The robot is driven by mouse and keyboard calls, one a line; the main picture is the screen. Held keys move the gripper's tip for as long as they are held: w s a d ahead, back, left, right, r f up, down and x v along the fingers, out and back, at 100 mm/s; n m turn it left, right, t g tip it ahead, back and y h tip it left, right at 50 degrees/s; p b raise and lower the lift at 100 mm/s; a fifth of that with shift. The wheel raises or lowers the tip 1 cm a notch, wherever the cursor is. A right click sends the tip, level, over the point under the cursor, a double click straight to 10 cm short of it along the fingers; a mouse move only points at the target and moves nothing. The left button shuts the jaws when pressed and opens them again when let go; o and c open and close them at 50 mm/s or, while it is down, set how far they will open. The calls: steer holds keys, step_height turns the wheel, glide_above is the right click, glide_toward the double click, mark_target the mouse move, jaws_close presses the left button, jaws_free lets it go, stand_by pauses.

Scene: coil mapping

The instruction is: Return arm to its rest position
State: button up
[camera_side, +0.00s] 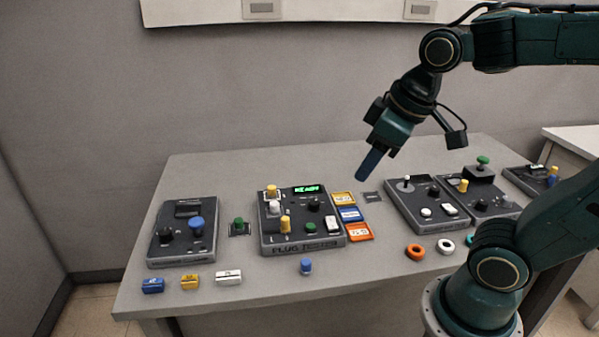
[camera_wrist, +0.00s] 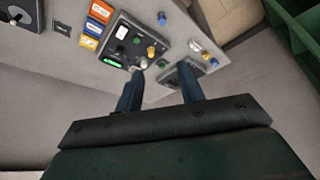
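My gripper (camera_side: 364,174) hangs in the air above the back middle of the table, tilted down and to the left. In the wrist view, its two dark blue fingers stand apart with nothing held between them (camera_wrist: 160,76), so it is open. In the side view the fingers overlap, and the gap does not show. The upper arm reaches in from the top right, bent at the elbow. The gripper touches nothing. The plug tester (camera_side: 303,244), a dark box with a green lit display, stands to the left of the gripper and below it.
The grey table (camera_side: 200,305) holds a dark panel (camera_side: 182,256) at left and more panels (camera_side: 430,222) at right. Blue, yellow and white blocks (camera_side: 190,283) and a blue peg (camera_side: 306,268) lie near the front. Orange (camera_side: 415,252) and white rings (camera_side: 446,246) lie front right.

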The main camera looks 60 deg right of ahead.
steer(key=shift+m+t, duration=0.5)
steer(key=shift+m, duration=0.3)
steer(key=shift+s+a+f, duration=0.1)
steer(key=shift+s, duration=1.2)
steer(key=shift+s+a+f, duration=0.1)
steer(key=shift+s, duration=1.15)
steer(key=shift+w, duration=0.15)
jaws_close()
steer(key=w+d+f+m+g, duration=0.1)
steer(key=w+d+f+g, duration=0.15)
steer(key=w, duration=0.45)
steer(key=w+d+f+m+g, duration=0.1)
steer(key=w+d+f, duration=0.15)
steer(key=w, duration=0.45)
steer(key=w+d+f+g, duration=0.1)
steer(key=w+d+f, duration=0.1)
steer(key=w+f, duration=0.2)
steer(key=w+d+f+m+g, duration=0.1)
steer(key=w+f, duration=0.3)
steer(key=f, duration=0.5)
steer(key=shift+w+d, duration=0.15)
steer(key=shift+d, duration=0.65)
steer(key=shift+f, duration=0.1)
steer(key=shift+f, duration=3.15)
